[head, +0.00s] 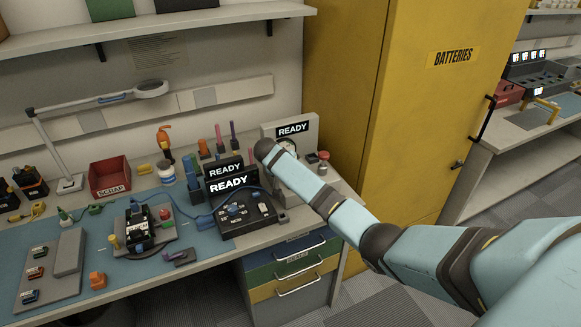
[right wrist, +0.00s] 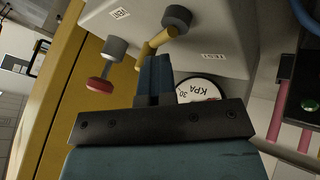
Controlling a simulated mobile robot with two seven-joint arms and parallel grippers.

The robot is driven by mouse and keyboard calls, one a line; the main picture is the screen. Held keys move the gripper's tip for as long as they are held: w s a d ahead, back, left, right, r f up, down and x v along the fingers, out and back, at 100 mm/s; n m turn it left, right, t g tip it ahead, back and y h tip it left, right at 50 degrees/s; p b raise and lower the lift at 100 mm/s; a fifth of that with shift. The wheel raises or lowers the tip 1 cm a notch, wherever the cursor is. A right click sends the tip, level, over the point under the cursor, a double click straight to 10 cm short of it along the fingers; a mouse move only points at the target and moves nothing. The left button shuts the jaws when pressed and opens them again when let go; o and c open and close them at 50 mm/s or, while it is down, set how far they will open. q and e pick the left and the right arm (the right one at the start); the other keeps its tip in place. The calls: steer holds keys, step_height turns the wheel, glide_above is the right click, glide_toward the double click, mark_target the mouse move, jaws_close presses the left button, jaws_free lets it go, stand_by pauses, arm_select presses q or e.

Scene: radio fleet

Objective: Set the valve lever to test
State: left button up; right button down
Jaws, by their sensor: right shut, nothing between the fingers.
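The grey valve box (head: 304,128) with a READY sign stands at the right end of the bench, partly hidden by my right arm. In the right wrist view, the box face (right wrist: 235,35) carries a VENT label (right wrist: 120,13) and a TEST label (right wrist: 213,57). The yellow valve lever (right wrist: 156,43) runs from a dark round knob (right wrist: 177,17) down-left, between the two labels in the picture. My right gripper (right wrist: 155,66) is shut and empty, its fingertips close to the lever; I cannot tell whether they touch. My left gripper is out of view.
A gauge marked KPA (right wrist: 198,90) sits beside the fingers, and a red knob (right wrist: 100,85) is to their left. A black READY radio unit (head: 238,205) stands left of the box. The yellow batteries cabinet (head: 420,110) is close on the right.

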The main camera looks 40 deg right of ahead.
steer(key=shift+d+m+g, duration=0.1)
steer(key=shift+m+g, duration=0.2)
steer(key=shift+m, duration=0.2)
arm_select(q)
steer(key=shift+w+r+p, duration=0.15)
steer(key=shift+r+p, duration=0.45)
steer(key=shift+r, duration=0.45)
arm_select(e)
steer(key=shift+s+d, duration=0.1)
steer(key=shift+s, duration=0.1)
stand_by(0.4)
arm_select(q)
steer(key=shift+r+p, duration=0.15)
steer(key=shift+p, duration=0.15)
arm_select(e)
steer(key=shift+w+a, duration=0.2)
steer(key=shift+a, duration=0.55)
